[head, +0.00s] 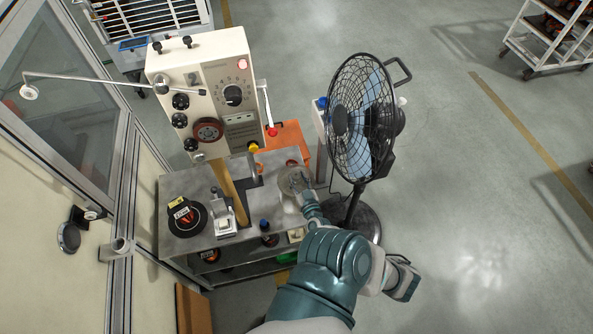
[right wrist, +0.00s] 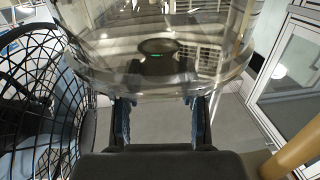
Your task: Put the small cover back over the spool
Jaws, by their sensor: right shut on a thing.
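The small cover (head: 291,178) is a clear, see-through round piece above the right part of the grey machine table. It fills the upper part of the right wrist view (right wrist: 105,82). My right gripper (head: 306,196) is shut on its near edge; the two fingers show below the cover in the right wrist view (right wrist: 160,112). A black spool (head: 183,218) with a yellow label lies on the left of the table, uncovered and apart from the cover. Whether the cover touches the table is hard to tell. My left gripper is not in view.
The winding machine (head: 205,85) with dials stands behind the table (head: 180,185). A small metal fixture (head: 224,222) and a yellow-brown post (head: 228,183) stand between spool and cover. A caged fan (head: 362,115) is close on the right. Open floor lies beyond it.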

